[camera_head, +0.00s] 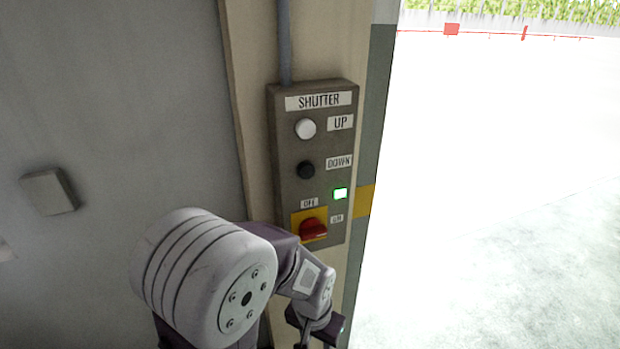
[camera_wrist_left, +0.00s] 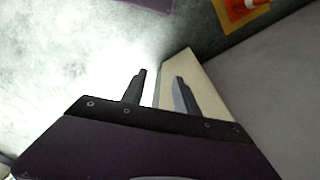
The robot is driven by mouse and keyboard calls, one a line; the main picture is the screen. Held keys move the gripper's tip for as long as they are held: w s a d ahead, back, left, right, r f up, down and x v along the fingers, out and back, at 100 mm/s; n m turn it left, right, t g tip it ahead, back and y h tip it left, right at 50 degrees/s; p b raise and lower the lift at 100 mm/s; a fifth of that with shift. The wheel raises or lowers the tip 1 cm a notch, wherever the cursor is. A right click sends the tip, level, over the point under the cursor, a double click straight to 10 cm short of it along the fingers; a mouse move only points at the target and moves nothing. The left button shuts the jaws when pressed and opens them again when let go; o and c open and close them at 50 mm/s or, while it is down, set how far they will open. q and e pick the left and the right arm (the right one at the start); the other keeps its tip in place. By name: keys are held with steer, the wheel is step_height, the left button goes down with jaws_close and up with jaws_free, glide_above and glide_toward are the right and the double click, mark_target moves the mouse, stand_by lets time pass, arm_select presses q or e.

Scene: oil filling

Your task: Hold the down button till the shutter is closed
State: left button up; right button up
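The grey shutter control box (camera_head: 285,185) is fixed to a beige post in the head view. It carries a white UP button (camera_head: 305,128), a black DOWN button (camera_head: 305,169) below it, and a red rotary switch (camera_head: 313,229) on a yellow plate. A small green light (camera_head: 340,193) is lit. My left gripper (camera_head: 318,333) is low in the picture, below the box and apart from the buttons. In the left wrist view its two fingers (camera_wrist_left: 160,77) stand apart with nothing between them. The shutter itself cannot be made out. My right gripper is not in view.
A grey wall (camera_head: 120,90) with a small box (camera_head: 48,191) lies left of the post. Right of the post is a bright open area with a pale floor (camera_head: 500,270) and hedges far back. A conduit (camera_head: 285,40) runs up from the control box.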

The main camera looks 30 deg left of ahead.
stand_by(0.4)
arm_select(q)
jaws_close()
stand_by(1.6)
